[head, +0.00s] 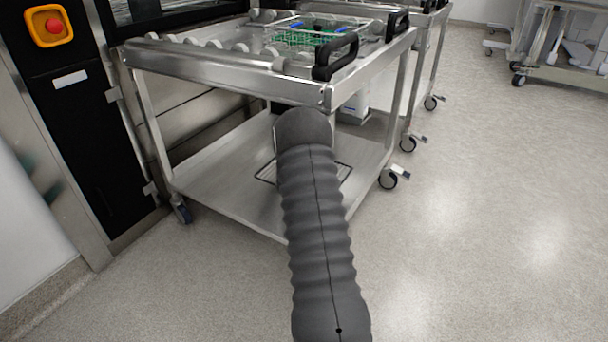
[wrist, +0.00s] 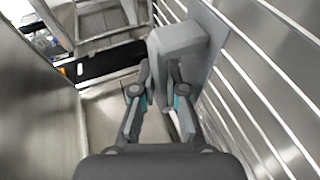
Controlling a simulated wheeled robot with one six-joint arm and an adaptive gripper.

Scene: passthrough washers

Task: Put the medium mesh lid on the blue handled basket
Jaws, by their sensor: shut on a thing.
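In the wrist view my gripper (wrist: 158,78) has its two fingers closed on a grey block on a flat grey plate (wrist: 207,45). Pale parallel bars (wrist: 265,85) run behind the plate on the right; this looks like the medium mesh lid, tilted steeply, though its full outline is cut off. In the head view my arm hides the gripper, and dark thin wire edges (head: 265,171) show on both sides of the arm, over the lower shelf. The green wire basket with blue handles (head: 300,38) sits on the cart's top.
The steel cart (head: 230,70) has white rollers and black handles (head: 337,58) on top, and a lower shelf (head: 205,180). A machine with a red button (head: 53,26) stands left. A second cart (head: 425,50) stands behind.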

